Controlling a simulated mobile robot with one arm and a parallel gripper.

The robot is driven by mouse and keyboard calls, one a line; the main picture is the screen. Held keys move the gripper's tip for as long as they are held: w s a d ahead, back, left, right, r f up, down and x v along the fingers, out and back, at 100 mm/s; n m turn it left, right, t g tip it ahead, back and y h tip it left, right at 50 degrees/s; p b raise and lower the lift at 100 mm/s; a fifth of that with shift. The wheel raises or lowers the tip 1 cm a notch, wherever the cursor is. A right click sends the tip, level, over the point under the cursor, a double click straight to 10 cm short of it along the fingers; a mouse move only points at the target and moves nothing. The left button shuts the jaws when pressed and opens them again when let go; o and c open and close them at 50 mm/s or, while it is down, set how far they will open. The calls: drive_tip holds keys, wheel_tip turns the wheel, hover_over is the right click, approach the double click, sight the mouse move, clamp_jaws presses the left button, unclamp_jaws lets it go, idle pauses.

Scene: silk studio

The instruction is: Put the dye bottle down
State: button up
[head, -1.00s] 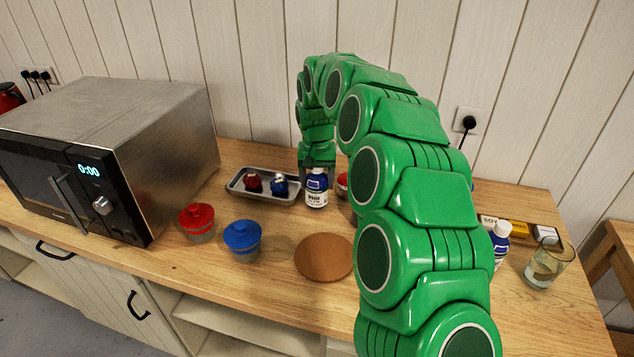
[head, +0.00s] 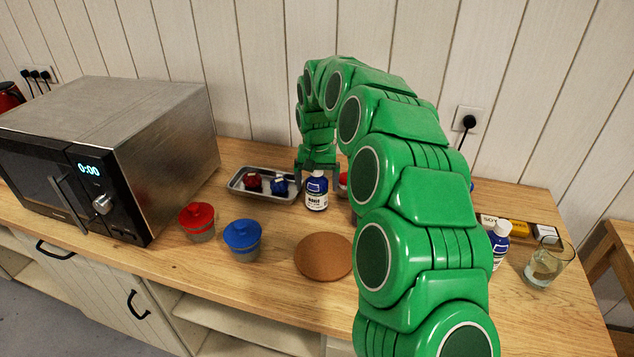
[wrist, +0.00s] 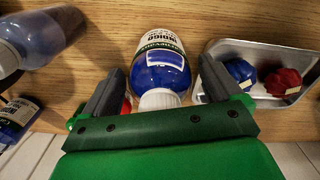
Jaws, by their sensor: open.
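The dye bottle (head: 316,191) is blue and white with a white cap and stands upright on the wooden counter, just right of the metal tray. In the wrist view the dye bottle (wrist: 161,66) shows its label with the word INDIGO and lies between the two fingers. My gripper (head: 317,178) is open around the bottle. In the wrist view my gripper (wrist: 160,88) has its fingers spread, with a gap on each side of the bottle.
The metal tray (head: 236,186) holds a red and a blue bundle. A microwave (head: 160,150) is at left. Another bottle (head: 499,245) and a glass (head: 545,263) are at right.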

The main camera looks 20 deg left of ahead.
wheel_tip(320, 180, up, 11)
drive_tip(key=shift+r, duration=0.55)
